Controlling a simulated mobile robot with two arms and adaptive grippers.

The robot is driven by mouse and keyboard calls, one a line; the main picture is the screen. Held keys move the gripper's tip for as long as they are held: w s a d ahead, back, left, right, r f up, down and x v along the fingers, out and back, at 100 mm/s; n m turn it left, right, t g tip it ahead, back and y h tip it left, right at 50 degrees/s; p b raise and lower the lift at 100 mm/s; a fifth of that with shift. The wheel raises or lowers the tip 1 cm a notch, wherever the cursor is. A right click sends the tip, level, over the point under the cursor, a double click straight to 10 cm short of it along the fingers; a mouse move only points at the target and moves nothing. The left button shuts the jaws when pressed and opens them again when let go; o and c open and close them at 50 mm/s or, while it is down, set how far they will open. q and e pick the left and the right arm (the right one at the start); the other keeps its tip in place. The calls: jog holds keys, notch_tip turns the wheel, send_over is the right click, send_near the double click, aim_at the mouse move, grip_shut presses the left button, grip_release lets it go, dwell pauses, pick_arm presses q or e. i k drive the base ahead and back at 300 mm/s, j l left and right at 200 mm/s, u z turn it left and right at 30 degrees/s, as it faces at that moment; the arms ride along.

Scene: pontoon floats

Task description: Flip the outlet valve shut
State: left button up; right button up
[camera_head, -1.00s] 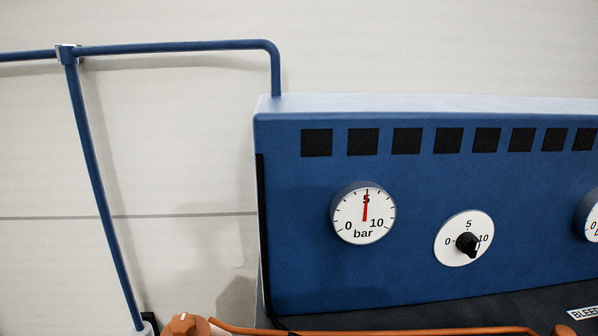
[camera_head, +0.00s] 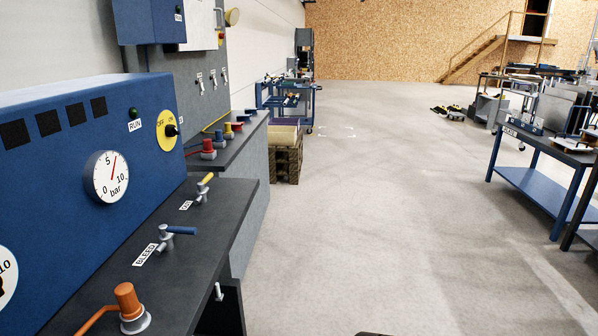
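A small valve with a yellow lever (camera_head: 206,179) stands on the dark bench top (camera_head: 226,196) beside the blue panel. The small label (camera_head: 186,205) by it seems to read OUT, but it is hard to make out. Nearer is a valve with a blue lever (camera_head: 181,230), beside a label reading BLEED (camera_head: 146,255). The yellow lever points up and to the right; the blue one points right. Neither of my grippers is in view.
The blue panel (camera_head: 60,170) carries a bar gauge (camera_head: 107,177) and a yellow OFF/ON switch (camera_head: 167,130). An orange fitting (camera_head: 128,300) stands at the bench's near end. Open concrete floor (camera_head: 370,210) lies to the right. A blue-framed workbench (camera_head: 545,185) stands at far right.

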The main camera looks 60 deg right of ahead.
aim_at(201, 185)
jog(key=z, duration=1.5)
jog(key=i+l+z, duration=0.1)
jog(key=l+z, duration=0.2)
jog(key=i+l+z, duration=0.15)
jog(key=z, duration=0.15)
